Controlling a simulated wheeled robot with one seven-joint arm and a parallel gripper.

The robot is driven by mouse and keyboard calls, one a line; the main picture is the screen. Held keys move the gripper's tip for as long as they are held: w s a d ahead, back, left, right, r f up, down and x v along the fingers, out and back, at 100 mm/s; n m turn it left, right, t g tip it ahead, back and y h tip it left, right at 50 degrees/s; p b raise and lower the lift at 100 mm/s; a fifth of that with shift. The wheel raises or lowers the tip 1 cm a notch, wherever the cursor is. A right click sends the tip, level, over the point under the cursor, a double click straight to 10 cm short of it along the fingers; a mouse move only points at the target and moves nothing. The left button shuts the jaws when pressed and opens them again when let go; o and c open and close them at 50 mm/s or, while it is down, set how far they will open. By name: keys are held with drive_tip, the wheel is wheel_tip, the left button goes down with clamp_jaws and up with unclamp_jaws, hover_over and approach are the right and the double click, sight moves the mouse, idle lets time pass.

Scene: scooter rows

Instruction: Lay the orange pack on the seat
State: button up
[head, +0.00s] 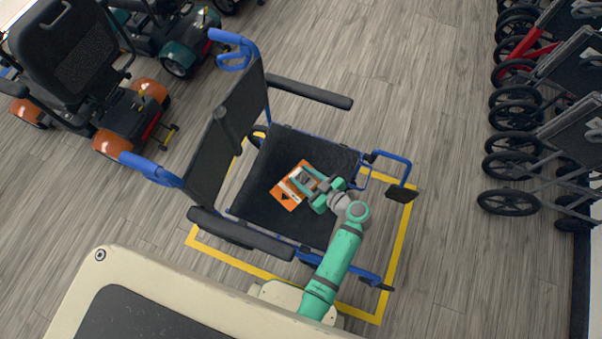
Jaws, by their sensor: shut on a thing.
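The orange pack (285,194) is a flat orange box with white and dark markings. It is over the black seat (258,203) of a blue-framed wheelchair, near the seat's middle. My gripper (306,182) is green and reaches in from the lower right, shut on the right part of the pack. The fingers hide part of that side. I cannot tell whether the pack touches the seat or is held slightly above it.
The wheelchair's armrests (311,93) flank the seat, and its backrest (229,130) rises on the left. A yellow floor outline (393,262) surrounds the chair. Mobility scooters (76,75) stand at upper left, and folded wheeled frames (509,203) line the right. Floor between is clear.

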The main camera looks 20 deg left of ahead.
drive_tip(key=w+f, duration=0.1)
drive_tip(key=w+a+f, duration=0.1)
drive_tip(key=f, duration=0.1)
drive_tip(key=w+a+f, duration=0.1)
drive_tip(key=w+f, duration=0.1)
drive_tip(key=shift+f, duration=0.15)
drive_tip(key=shift+w+f, duration=0.15)
drive_tip(key=shift+f, duration=1.6)
drive_tip(key=shift+d+f, duration=0.1)
drive_tip(key=shift+f, duration=0.4)
drive_tip(key=o, duration=1.1)
drive_tip(key=shift+a, duration=0.25)
